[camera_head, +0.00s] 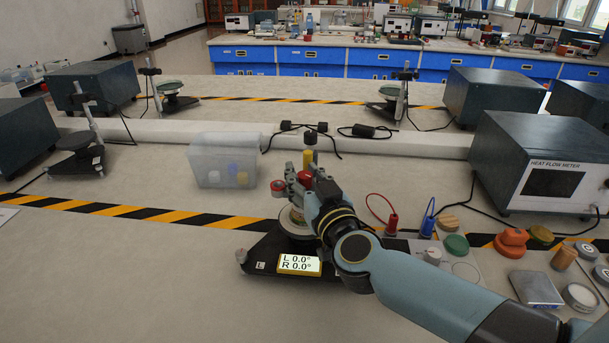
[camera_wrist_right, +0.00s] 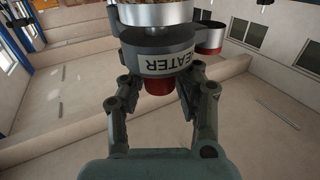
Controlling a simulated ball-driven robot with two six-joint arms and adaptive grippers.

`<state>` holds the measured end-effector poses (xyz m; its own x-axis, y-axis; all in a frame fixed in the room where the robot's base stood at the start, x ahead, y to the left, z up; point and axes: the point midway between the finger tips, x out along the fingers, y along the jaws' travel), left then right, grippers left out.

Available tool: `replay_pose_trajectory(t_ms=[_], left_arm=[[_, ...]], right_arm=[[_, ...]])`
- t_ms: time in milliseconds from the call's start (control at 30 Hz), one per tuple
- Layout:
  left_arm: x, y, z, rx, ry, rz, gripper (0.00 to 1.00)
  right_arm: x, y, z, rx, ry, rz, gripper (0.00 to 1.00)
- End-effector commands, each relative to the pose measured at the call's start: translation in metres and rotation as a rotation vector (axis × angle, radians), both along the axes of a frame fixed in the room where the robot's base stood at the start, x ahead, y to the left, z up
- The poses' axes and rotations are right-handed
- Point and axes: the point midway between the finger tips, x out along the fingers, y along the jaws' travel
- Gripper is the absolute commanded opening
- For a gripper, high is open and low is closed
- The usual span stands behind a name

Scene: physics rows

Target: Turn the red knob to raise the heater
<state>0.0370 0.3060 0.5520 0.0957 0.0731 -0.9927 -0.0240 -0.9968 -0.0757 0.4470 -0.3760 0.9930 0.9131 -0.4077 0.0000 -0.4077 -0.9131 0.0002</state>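In the right wrist view a grey housing (camera_wrist_right: 168,62) lettered "HEATER" carries a red knob (camera_wrist_right: 158,87) on its near side. My right gripper (camera_wrist_right: 160,84) is open, with one finger on each side of the red knob. Narrow gaps show between the fingers and the knob; contact is unclear. In the head view my right gripper (camera_head: 306,186) is at the apparatus on a black base (camera_head: 270,258), and my wrist hides much of it. A red part (camera_head: 278,185) shows at its left. My left gripper is not in view.
A translucent bin (camera_head: 222,160) stands behind and left. A heat flow meter (camera_head: 545,165) stands at the right. Red and blue plugs (camera_head: 392,224) with wires, discs and small blocks lie right of the base. The bench's front left is clear.

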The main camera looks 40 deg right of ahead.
Motion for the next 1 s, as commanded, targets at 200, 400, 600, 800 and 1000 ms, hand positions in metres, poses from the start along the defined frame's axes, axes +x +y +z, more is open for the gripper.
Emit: replay_pose_trajectory(t_ms=[200, 400, 600, 800, 1000], left_arm=[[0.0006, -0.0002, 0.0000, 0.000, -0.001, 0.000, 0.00], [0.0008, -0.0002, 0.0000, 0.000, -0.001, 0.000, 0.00], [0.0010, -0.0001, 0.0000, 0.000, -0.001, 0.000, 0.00], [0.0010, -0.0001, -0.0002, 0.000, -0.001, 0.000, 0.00], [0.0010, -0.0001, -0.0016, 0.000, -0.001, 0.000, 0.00]], right_arm=[[-0.0002, 0.0001, -0.0001, 0.000, 0.000, 0.000, 0.02], [-0.0004, 0.0002, -0.0003, 0.000, 0.001, 0.000, 0.00], [-0.0007, 0.0003, -0.0009, 0.001, 0.002, 0.000, 0.00], [-0.0011, 0.0000, -0.0012, -0.001, 0.002, 0.020, 0.00], [-0.0015, -0.0005, -0.0019, -0.005, 0.001, 0.103, 0.00]])
